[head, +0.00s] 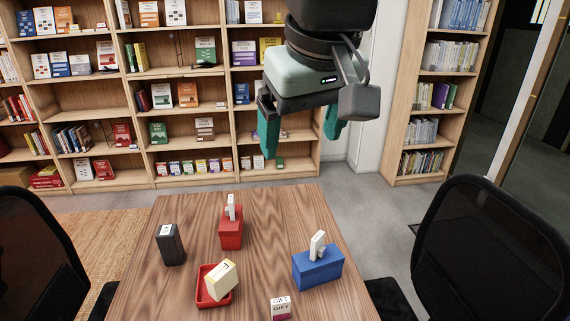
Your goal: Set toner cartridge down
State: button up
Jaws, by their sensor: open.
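My gripper (301,140) hangs above the far edge of the wooden table (280,215), its two teal fingers spread apart with nothing between them. A dark grey upright box with a white label (170,246) stands at the table's left; it may be the toner cartridge, but its label is too small to read. It stands on the table, apart from my gripper, which is higher and to its right.
A red tray (202,293) holds a tilted cream box (222,279). A red box (231,236) and a blue box (318,269) each have a white piece on top. A small gift box (281,308) is in front. Chairs (490,250) flank the table; shelves stand behind.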

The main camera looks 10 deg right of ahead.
jog(key=s+d+f+m, duration=0.3)
jog(key=s+f, duration=0.2)
jog(key=s, duration=0.4)
jog(key=shift+s+f+t, duration=0.25)
jog(key=shift+s+t, duration=0.1)
jog(key=shift+t, duration=0.05)
dwell(0.4)
